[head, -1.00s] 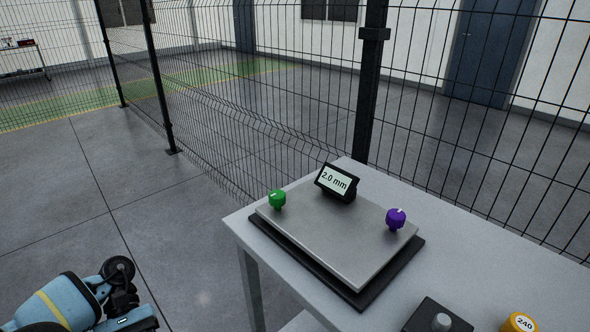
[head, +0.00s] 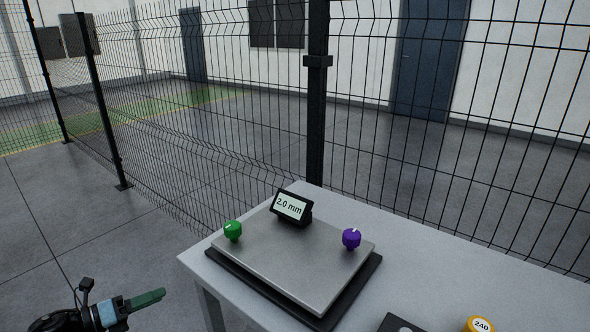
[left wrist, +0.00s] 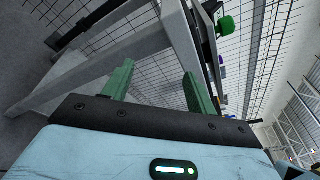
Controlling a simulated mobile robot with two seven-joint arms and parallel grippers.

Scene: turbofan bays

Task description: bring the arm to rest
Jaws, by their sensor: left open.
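My left gripper (head: 146,300) is low at the left of the head view, over the floor and left of the table (head: 225,298), apart from it. In the left wrist view its two green fingers (left wrist: 158,88) stand apart with nothing between them. The table's leg and frame show beyond the fingers in that view.
On the table, a grey plate (head: 290,262) on a black base carries a green knob (head: 232,230), a purple knob (head: 351,238) and a display (head: 292,207) reading 2.0 mm. A yellow object (head: 479,325) marked 240 sits at the front. Wire fence (head: 420,150) stands behind.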

